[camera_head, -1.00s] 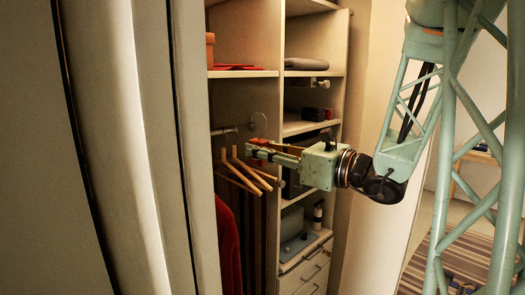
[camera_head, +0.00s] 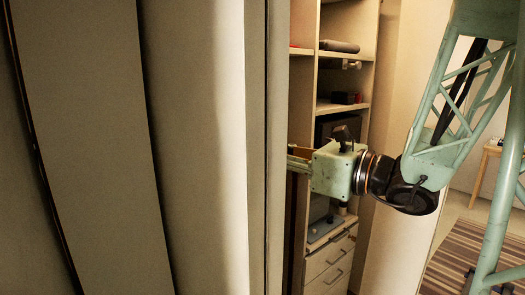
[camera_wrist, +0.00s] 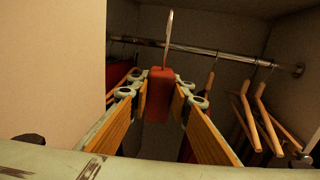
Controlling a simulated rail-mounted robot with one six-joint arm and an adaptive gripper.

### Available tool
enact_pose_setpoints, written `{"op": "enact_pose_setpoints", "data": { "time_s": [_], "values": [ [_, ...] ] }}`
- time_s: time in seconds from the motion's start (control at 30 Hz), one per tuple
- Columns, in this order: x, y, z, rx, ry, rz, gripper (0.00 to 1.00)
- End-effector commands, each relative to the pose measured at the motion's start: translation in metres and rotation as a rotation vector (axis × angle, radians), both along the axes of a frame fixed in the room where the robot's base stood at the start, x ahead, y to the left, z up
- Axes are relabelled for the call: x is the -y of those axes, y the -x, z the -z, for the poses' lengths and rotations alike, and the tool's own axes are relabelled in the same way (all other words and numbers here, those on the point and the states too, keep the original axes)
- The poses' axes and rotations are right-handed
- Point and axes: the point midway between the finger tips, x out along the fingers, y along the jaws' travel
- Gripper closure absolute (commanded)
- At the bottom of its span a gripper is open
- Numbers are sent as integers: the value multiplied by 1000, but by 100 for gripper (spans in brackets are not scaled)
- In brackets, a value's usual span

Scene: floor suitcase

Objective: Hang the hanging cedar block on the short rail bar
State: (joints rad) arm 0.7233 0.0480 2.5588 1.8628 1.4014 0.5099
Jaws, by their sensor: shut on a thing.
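The cedar block (camera_wrist: 158,96) is a reddish block with a thin pale hook (camera_wrist: 168,38) rising from its top. My gripper (camera_wrist: 157,88) is shut on the block, with one finger on each side, and holds it upright in the wrist view. The short rail bar (camera_wrist: 215,55) is a metal bar running across the closet behind the block. The hook crosses in front of the bar in the picture; I cannot tell whether they touch. In the head view my gripper's body (camera_head: 337,168) shows, but its fingertips, the block and the bar are hidden behind the pale panel.
Wooden hangers (camera_wrist: 262,118) hang on the right part of the bar, and dark and red clothes hang below. A pale panel edge (camera_head: 278,150) stands close left of my gripper. Shelves (camera_head: 345,105) and drawers (camera_head: 328,270) are behind it.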

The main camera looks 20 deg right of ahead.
Motion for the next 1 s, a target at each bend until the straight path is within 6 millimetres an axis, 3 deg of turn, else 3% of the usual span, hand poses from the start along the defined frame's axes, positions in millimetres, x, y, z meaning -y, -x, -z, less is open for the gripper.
{"op": "enact_pose_setpoints", "data": {
  "time_s": [0.57,1.0],
  "values": [
    [-1,0,0,0,0,-1,100],
    [-4,-14,1,-1,0,-2,100]
  ]
}}
